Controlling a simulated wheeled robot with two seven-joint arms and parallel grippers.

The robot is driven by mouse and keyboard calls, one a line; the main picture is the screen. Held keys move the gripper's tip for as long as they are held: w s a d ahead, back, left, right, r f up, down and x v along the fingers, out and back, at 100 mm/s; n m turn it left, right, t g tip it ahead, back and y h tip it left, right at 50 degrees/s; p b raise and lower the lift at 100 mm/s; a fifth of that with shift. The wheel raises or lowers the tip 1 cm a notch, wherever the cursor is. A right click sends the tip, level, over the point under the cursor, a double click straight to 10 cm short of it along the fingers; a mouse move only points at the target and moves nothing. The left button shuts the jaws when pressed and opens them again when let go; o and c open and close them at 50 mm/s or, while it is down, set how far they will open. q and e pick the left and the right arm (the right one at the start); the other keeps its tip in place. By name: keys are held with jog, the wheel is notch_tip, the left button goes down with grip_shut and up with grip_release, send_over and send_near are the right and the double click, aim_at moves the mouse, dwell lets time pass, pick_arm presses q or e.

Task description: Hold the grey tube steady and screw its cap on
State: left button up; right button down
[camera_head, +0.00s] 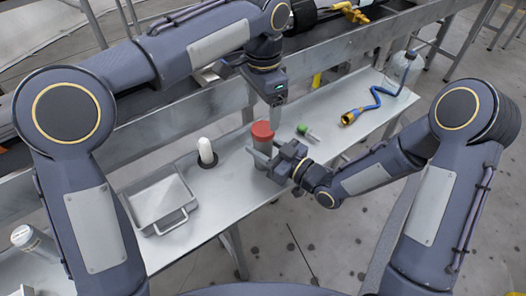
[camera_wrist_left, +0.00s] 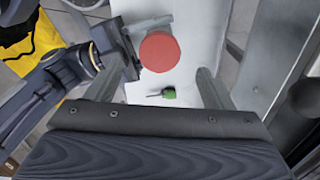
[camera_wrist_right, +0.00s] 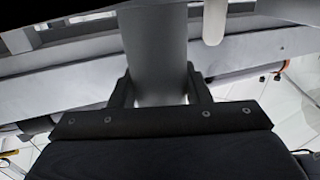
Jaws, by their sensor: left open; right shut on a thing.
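The grey tube (camera_head: 262,145) stands upright on the metal bench, with the red cap (camera_head: 262,130) on its top. I cannot tell how tightly the cap sits. My right gripper (camera_head: 270,160) is shut around the tube from the right. The right wrist view shows the tube (camera_wrist_right: 157,50) between its two fingers. My left gripper (camera_head: 276,103) points down, just above and right of the cap, with its fingers apart and empty. In the left wrist view the cap (camera_wrist_left: 160,52) shows round from above, ahead of the open fingers. The cap hides the tube there.
A green-handled tool (camera_head: 305,131) lies right of the tube. A white cylinder (camera_head: 205,149) and a metal tray (camera_head: 160,203) are left. A blue coiled hose (camera_head: 376,104) with a yellow end and a clear bottle (camera_head: 406,66) are at the bench's right end. A rail runs behind.

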aim_at(271, 151)
pick_arm(q)
notch_tip(271, 151, up, 7)
jog(key=shift+f, duration=0.2)
pick_arm(e)
jog(key=c, duration=0.7)
grip_release()
jog(key=v, duration=0.7)
jog(key=shift+s+d, duration=0.25)
jog(key=shift+d, duration=0.1)
pick_arm(q)
jog(key=shift+f, duration=0.2)
